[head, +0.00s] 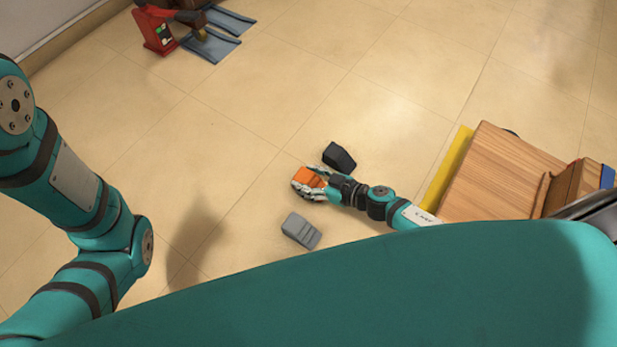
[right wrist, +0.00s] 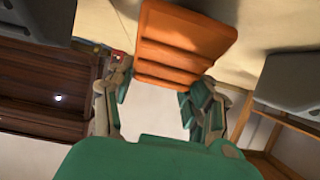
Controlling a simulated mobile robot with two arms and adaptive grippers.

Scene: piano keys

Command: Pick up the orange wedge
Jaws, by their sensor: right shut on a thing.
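The orange wedge (head: 309,178) is held in my right gripper (head: 308,184), low over the tiled floor in the head view. In the right wrist view the wedge (right wrist: 183,42), with its ridged face, sits between the two fingers of my right gripper (right wrist: 160,100). The fingers are shut on it from both sides. Whether the wedge still touches the floor is not clear. My left arm shows at the left of the head view, but its gripper is out of the picture.
A black wedge (head: 339,157) lies just behind the right gripper, and a grey wedge (head: 300,231) lies in front of it. A wooden piece (head: 495,175) with a yellow edge stands at the right. A red machine (head: 154,30) is far left.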

